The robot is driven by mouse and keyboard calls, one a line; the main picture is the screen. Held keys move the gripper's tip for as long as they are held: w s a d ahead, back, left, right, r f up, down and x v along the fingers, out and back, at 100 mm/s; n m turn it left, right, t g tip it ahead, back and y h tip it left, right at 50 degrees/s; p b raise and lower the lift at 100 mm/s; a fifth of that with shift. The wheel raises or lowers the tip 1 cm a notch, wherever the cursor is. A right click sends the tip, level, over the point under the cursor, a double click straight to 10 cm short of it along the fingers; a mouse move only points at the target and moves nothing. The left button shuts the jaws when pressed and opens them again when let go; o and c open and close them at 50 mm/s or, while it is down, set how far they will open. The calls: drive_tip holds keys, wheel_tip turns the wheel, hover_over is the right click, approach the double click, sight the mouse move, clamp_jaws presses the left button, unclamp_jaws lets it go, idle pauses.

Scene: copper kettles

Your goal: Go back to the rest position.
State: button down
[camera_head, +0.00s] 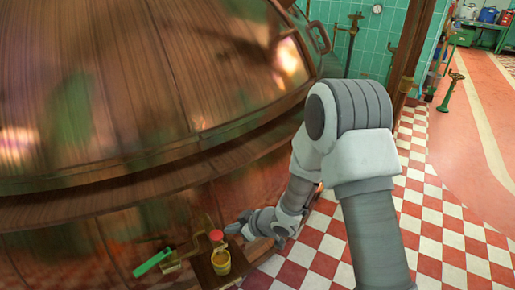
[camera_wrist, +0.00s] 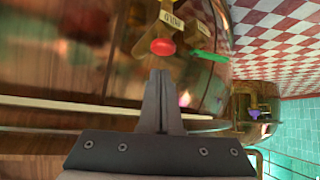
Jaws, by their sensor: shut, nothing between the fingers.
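My gripper (camera_wrist: 160,75) is shut and empty in the wrist view, its two fingers together. In the head view my gripper (camera_head: 236,228) is low beside the copper kettle, near a red knob (camera_head: 215,235). The red knob also shows in the wrist view (camera_wrist: 162,46), just beyond the fingertips with a gap I cannot judge. My arm reaches down and to the left in front of the kettle, and hides part of its base.
The large copper kettle (camera_head: 150,90) fills the left. Red and white checkered floor (camera_head: 425,225) is clear at the right. A green valve stand (camera_head: 450,92) is farther back.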

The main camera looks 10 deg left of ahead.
drive_tip(key=w+d+r+m+t+h, duration=0.2)
drive_tip(key=d+r+m+h, duration=0.15)
drive_tip(key=d+r, duration=0.7)
drive_tip(key=w+d+r+m+t+h, duration=0.1)
drive_tip(key=d+r+m+t+h, duration=0.2)
drive_tip(key=d+r, duration=0.75)
drive_tip(key=s+d+r+m+g+h, duration=0.1)
drive_tip(key=s+d+r+m+h, duration=0.25)
drive_tip(key=s+d+r, duration=0.35)
drive_tip(key=s+d+r+m+g+y, duration=0.1)
drive_tip(key=s+r+m, duration=0.1)
drive_tip(key=s, duration=0.6)
drive_tip(key=s+r+m+g, duration=0.1)
drive_tip(key=s+r+m, duration=0.1)
drive_tip(key=s, duration=0.5)
wheel_tip(320, 180, up, 19)
drive_tip(key=s+p, duration=0.1)
drive_tip(key=p, duration=1.9)
drive_tip(key=shift+r, duration=0.15)
drive_tip(key=shift+s, duration=0.15)
